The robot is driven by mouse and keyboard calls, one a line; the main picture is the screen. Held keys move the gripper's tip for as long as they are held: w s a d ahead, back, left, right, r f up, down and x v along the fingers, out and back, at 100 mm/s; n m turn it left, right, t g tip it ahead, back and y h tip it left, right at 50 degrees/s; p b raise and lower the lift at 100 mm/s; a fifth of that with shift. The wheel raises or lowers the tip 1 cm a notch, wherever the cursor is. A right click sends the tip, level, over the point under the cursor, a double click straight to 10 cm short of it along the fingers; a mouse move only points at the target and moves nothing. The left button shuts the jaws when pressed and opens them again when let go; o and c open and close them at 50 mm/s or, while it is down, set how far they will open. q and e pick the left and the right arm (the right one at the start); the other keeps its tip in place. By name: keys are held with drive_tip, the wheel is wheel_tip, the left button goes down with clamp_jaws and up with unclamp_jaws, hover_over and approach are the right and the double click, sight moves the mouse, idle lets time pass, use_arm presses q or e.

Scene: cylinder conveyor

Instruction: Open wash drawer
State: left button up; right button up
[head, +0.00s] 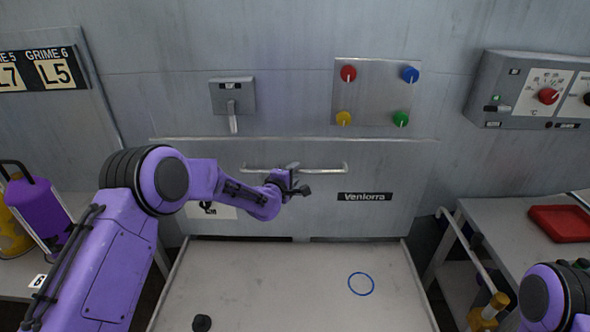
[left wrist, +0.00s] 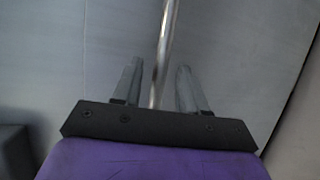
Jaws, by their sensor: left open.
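The wash drawer (head: 380,212) is a grey metal front marked "Venlorra", with a horizontal bar handle (head: 325,169) near its top. My left gripper (head: 298,184) is at the middle of the handle. In the left wrist view my gripper (left wrist: 158,92) is open, and the handle bar (left wrist: 166,45) runs between its two fingers, apart from the right one. Whether it touches the left finger I cannot tell. My right gripper is out of view; only part of my right arm shows at the lower right.
A grey tray surface (head: 290,290) with a blue ring (head: 361,284) and a black knob (head: 202,322) lies below the drawer front. A panel of coloured knobs (head: 377,92) and a lever switch (head: 232,98) are above. A red tray (head: 562,223) sits on the right table.

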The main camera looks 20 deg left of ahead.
use_arm(q)
drive_tip(key=shift+x, duration=0.9)
clamp_jaws()
